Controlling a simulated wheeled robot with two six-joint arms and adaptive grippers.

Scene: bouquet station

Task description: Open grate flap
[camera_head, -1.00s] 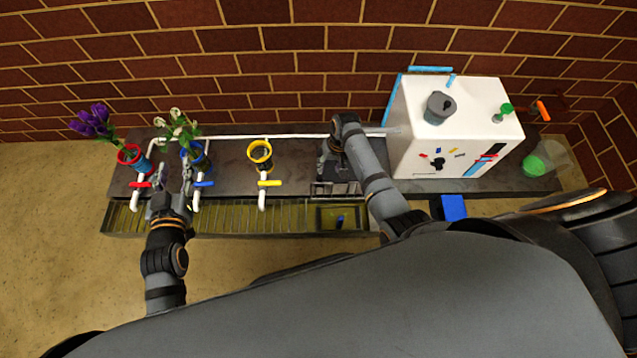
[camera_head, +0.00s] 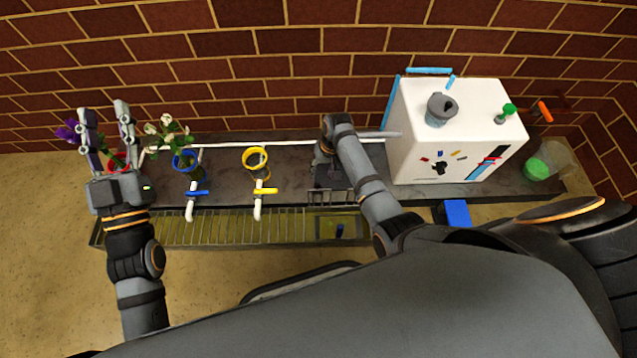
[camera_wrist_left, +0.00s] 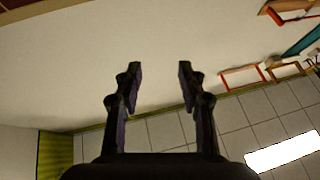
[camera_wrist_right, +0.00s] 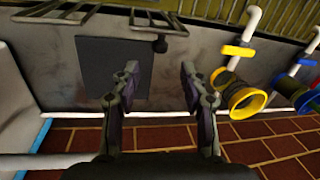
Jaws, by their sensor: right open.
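The grate (camera_head: 230,228) runs along the front of the counter. My right gripper (camera_wrist_right: 150,72) is open and empty above the counter beside a dark square plate (camera_wrist_right: 98,68). My left gripper (camera_head: 104,110) is open and empty, raised at the far left.
A white box (camera_head: 455,130) stands right of my right arm. Yellow (camera_head: 256,158) and blue (camera_head: 186,160) cups with pipes and valves stand left. Purple flowers (camera_head: 68,131) and a red cup are partly behind my left gripper. The brick wall (camera_head: 300,65) closes the back.

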